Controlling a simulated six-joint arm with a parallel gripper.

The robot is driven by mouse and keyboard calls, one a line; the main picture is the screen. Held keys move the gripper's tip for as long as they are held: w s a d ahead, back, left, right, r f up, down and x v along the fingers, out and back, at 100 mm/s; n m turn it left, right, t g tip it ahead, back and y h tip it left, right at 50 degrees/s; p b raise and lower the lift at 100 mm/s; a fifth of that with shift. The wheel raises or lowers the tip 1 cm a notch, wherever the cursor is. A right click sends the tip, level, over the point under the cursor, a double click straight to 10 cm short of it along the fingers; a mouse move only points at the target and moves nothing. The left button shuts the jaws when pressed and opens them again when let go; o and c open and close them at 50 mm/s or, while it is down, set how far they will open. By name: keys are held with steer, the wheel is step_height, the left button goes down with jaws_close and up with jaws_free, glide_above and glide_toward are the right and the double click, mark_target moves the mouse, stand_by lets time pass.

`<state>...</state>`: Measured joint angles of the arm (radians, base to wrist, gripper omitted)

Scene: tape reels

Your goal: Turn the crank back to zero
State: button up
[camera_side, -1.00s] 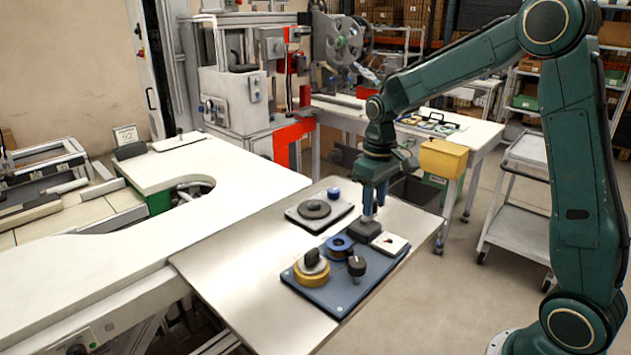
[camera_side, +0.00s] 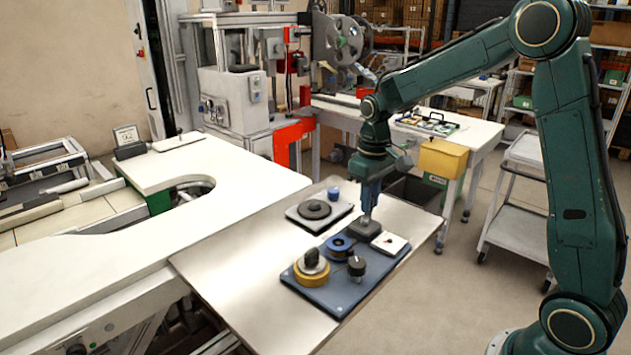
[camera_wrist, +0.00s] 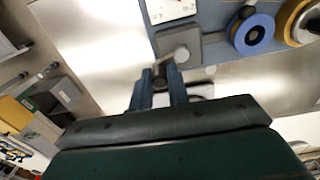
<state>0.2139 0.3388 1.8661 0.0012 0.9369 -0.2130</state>
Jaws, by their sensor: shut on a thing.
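The crank sits on a dark grey square block (camera_side: 364,230) at the far end of a blue-grey board (camera_side: 345,296). In the wrist view its round grey hub (camera_wrist: 182,53) shows on the block (camera_wrist: 187,41). My gripper (camera_side: 367,215) points down just above the block and is shut on the crank's dark handle knob (camera_wrist: 170,72); in the wrist view the fingers (camera_wrist: 160,82) stand on either side of it. A white dial card (camera_side: 389,242) lies beside the block; its numbers show partly at the top of the wrist view (camera_wrist: 170,8), cut off by the frame.
The board also carries a blue reel (camera_side: 339,246), a yellow reel (camera_side: 312,270) with a black knob, and a separate black knob (camera_side: 356,266). A pale plate (camera_side: 297,216) with a dark disc and blue cap lies behind. The table's left part (camera_side: 225,262) is clear.

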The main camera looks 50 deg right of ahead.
steer(key=shift+w+a, duration=0.2)
steer(key=shift+w, duration=0.15)
steer(key=shift+w+a, duration=0.4)
stand_by(0.4)
steer(key=shift+w+a, duration=0.25)
steer(key=shift+a, duration=0.55)
steer(key=shift+s+a, duration=0.1)
steer(key=shift+a, duration=0.45)
stand_by(0.4)
